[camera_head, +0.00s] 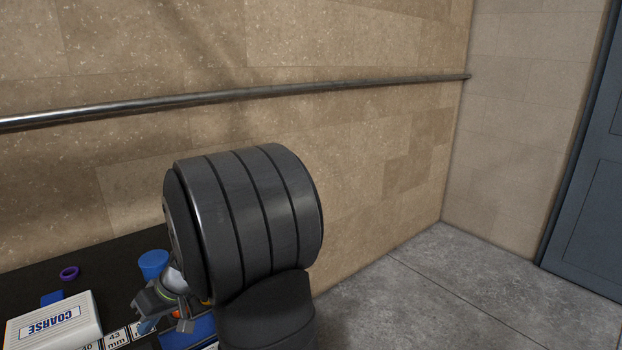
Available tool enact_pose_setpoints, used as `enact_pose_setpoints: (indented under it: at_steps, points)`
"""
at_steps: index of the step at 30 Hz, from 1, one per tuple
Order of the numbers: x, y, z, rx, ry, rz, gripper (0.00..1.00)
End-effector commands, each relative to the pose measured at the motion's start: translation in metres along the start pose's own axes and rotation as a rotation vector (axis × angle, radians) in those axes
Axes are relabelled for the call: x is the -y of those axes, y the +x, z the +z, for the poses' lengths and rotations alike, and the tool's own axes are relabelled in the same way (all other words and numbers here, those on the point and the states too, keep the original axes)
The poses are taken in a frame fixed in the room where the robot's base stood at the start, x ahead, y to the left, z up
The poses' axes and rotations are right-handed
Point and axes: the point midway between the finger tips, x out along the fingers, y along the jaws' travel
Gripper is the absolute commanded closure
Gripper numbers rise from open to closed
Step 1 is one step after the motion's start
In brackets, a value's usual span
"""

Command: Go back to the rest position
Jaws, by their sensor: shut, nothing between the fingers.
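My gripper (158,310) shows at the lower left, small and partly covered by a large dark joint of my own arm. It is grey with small orange marks, and its fingers are shut and empty. It is over the black table (25,290), near its front edge. Whether it touches anything below cannot be told.
Number labels, one reading 43 mm (117,338), line the front. A metal rail (300,90) crosses the wall. Open floor (450,290) lies right, before a blue-grey door (592,200).

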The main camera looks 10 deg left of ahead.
Motion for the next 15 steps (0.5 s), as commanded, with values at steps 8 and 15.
enact_pose_setpoints:
  at_steps: [8,15]
  points:
    - [0.008,0.056,0.001,0.004,-0.002,-0.003,1.0]
    - [-0.004,0.045,0.008,0.0,0.002,0.0,1.0]
